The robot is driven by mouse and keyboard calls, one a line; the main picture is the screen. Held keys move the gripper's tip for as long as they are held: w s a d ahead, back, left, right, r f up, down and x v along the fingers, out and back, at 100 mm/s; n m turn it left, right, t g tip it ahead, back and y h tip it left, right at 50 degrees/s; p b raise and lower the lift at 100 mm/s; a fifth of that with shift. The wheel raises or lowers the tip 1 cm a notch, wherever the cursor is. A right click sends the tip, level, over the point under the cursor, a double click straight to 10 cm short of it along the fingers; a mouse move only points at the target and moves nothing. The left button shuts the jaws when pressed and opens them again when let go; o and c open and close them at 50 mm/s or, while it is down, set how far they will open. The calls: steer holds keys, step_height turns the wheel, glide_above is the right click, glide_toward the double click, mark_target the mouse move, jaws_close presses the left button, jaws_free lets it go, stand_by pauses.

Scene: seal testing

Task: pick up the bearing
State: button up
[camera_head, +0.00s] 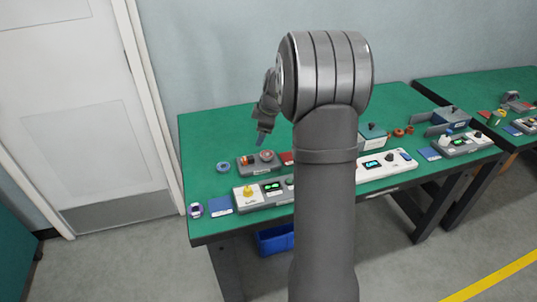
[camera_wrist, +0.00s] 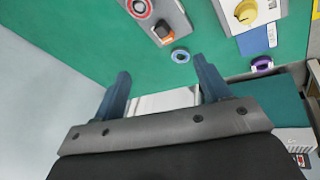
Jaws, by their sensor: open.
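A small blue ring (camera_head: 222,167), which looks like the bearing, lies flat on the green table (camera_head: 205,133) near its left edge. My gripper (camera_head: 262,140) hangs above the table, up and to the right of the ring in the head view. In the wrist view its two blue fingers (camera_wrist: 161,68) are spread apart with nothing between them.
A grey box with a red button (camera_head: 266,156) stands right of the ring. A control panel with a yellow knob (camera_head: 248,191), a blue card (camera_head: 221,205) and a purple-and-white round part (camera_head: 196,210) lie nearer the front. The table around the ring is clear. My arm hides the table's middle.

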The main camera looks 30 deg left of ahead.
steer(key=m, duration=0.4)
steer(key=m+t+h, duration=0.1)
steer(key=m+t, duration=0.1)
steer(key=m, duration=0.9)
glide_toward(267, 154)
steer(key=x, duration=0.8)
steer(key=shift+a, duration=0.1)
steer(key=c, duration=1.2)
